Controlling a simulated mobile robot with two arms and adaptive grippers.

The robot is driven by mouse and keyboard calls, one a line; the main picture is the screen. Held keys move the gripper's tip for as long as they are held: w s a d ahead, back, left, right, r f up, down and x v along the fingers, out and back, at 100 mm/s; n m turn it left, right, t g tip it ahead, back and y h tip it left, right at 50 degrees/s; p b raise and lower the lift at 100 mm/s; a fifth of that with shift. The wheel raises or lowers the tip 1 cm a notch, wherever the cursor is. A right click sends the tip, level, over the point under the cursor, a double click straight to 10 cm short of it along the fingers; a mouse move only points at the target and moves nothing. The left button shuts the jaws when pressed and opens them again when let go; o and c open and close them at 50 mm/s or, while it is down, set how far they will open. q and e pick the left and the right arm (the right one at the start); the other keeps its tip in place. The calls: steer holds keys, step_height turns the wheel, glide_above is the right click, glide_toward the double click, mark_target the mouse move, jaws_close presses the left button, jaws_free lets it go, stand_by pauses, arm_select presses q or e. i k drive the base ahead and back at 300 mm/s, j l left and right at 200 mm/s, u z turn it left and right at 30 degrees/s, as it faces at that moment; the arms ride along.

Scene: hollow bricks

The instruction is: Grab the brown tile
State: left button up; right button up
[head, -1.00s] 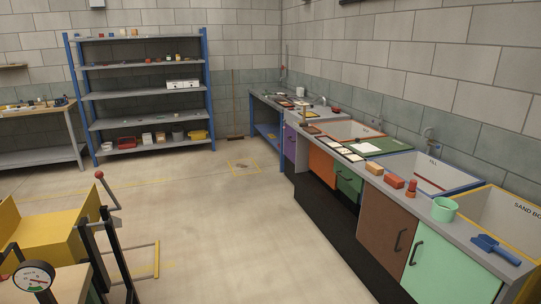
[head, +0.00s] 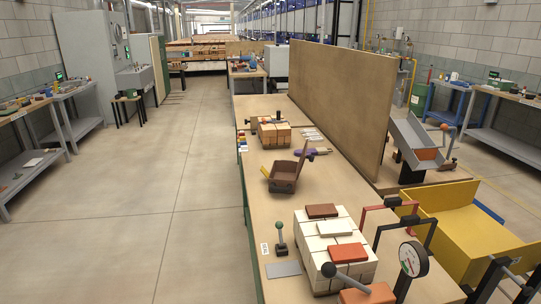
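A flat reddish-brown tile (head: 322,211) lies on top of a stack of white bricks (head: 315,258) near the front of the long workbench, in the head view. It is the darkest of the tiles on this stack. A white tile (head: 335,228) lies just in front of it, and an orange-red tile (head: 349,253) lies in front of the white one. Neither of my grippers shows in the head view.
The long workbench (head: 300,190) carries a brown box-shaped scoop (head: 284,176) and a farther brick stack (head: 274,133). A tall brown panel (head: 340,95) stands along its right side. A gauge (head: 413,259) and a yellow bin (head: 450,225) are at right. The floor (head: 130,190) at left is clear.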

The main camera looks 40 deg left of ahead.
mark_target(321, 211)
steer(key=i+l+u, duration=0.15)
steer(key=l+u, duration=1.3)
steer(key=l, duration=0.15)
steer(key=l+u, duration=0.15)
steer(key=l, duration=0.2)
steer(key=k, duration=0.05)
